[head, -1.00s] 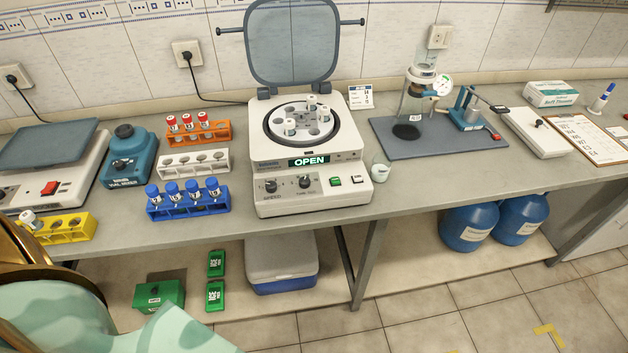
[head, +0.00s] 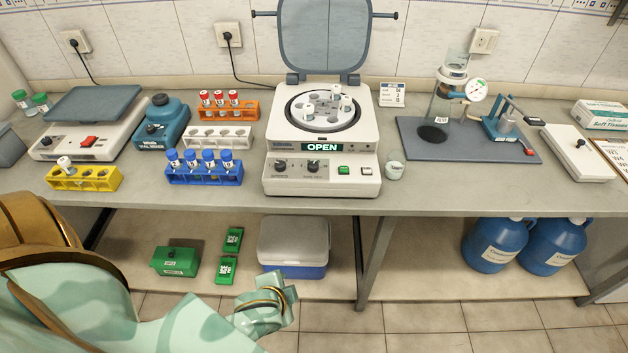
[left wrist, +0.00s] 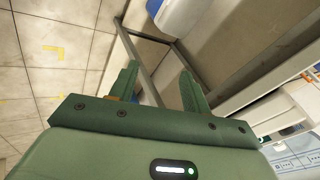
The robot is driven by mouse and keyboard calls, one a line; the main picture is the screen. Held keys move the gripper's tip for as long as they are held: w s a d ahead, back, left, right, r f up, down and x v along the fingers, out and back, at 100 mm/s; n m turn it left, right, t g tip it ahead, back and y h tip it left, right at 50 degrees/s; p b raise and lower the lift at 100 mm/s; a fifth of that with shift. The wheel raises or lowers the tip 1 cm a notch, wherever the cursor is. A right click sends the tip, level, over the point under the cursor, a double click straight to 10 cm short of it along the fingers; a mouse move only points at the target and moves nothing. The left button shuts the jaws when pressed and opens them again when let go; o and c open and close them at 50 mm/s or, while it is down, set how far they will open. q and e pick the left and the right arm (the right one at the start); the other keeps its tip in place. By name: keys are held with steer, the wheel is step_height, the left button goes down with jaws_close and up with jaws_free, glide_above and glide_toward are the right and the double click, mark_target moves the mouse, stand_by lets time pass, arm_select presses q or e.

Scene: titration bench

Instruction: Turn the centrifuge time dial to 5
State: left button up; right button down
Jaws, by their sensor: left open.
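The centrifuge (head: 278,143) stands on the bench in the middle of the head view. Its lid (head: 326,40) is raised and its display (head: 321,147) reads OPEN. Two dark dials sit on the front panel: the left one (head: 281,165) is over the speed label, and the right one, the time dial (head: 313,165), is beside it. The dial's setting is too small to read. My left gripper (left wrist: 158,85) is open and empty in the left wrist view, away from the dials. My left arm shows low at the left of the head view, below the bench top. My right gripper is out of view.
A blue tube rack (head: 205,175) stands left of the centrifuge, with white and orange racks behind it. A small white cup (head: 395,171) is close on its right. The bench front edge and lower shelf, holding a cooler (head: 293,240), lie near my left arm.

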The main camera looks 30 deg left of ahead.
arm_select(q)
steer(key=w+d+r+m+t+h, duration=0.2)
steer(key=w+d+r+m+t, duration=0.3)
steer(key=r, duration=0.4)
steer(key=w+d+r+m+t+h, duration=0.1)
steer(key=w+d+r+m+t, duration=0.2)
steer(key=w+r, duration=0.55)
steer(key=w+d+r+m+t+h, duration=0.25)
steer(key=w+d+r+t, duration=0.2)
steer(key=r, duration=0.65)
steer(key=d+r+m+g+h, duration=0.4)
steer(key=d+r+m+h, duration=0.3)
steer(key=d+m+h, duration=0.75)
steer(key=m+g+y, duration=1.5)
steer(key=m+y, duration=0.3)
steer(key=m, duration=0.5)
glide_above(313, 164)
step_height(313, 164, down, 3)
step_height(313, 164, down, 16)
steer(key=b, duration=0.4)
